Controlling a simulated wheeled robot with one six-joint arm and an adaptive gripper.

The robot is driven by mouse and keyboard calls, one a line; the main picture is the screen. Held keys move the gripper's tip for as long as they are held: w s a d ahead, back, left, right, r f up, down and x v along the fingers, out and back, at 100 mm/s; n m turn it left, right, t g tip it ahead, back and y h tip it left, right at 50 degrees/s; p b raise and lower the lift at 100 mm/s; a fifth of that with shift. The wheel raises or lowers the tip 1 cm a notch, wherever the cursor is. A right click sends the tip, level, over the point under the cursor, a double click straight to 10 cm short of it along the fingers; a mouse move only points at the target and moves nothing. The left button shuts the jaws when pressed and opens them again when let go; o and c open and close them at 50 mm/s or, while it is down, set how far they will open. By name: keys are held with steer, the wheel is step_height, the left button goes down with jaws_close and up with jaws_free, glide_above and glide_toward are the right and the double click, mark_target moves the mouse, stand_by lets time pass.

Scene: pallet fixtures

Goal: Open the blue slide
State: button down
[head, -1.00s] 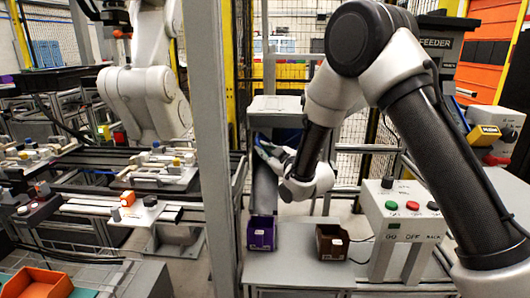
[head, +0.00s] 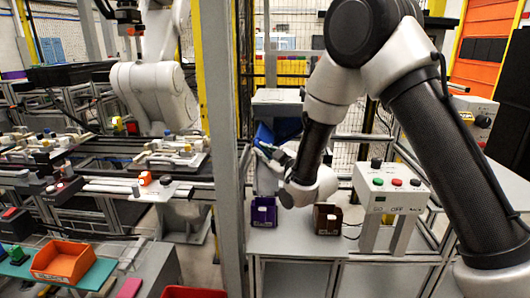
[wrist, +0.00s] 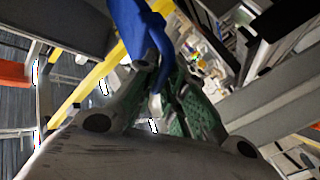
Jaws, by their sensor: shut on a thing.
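The blue slide (head: 264,134) shows at the grey housing in the middle of the head view, just above and left of my gripper. My gripper (head: 264,151) reaches it from the right, and my wrist hides part of the housing behind. In the wrist view the blue slide (wrist: 143,28) comes down from the top edge to between the fingers. My gripper (wrist: 158,92) is shut on the lower, narrow part of the blue slide there. The exact contact is partly hidden by the fingers.
A purple bin (head: 263,212) and a brown bin (head: 328,218) stand on the grey table below my wrist. A control box (head: 390,188) with coloured buttons stands to the right. A grey post (head: 226,150) rises close on the left.

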steer(key=c, duration=1.8)
jaws_free()
steer(key=v, duration=0.7)
steer(key=shift+s+d, duration=0.15)
steer(key=shift+s, duration=0.05)
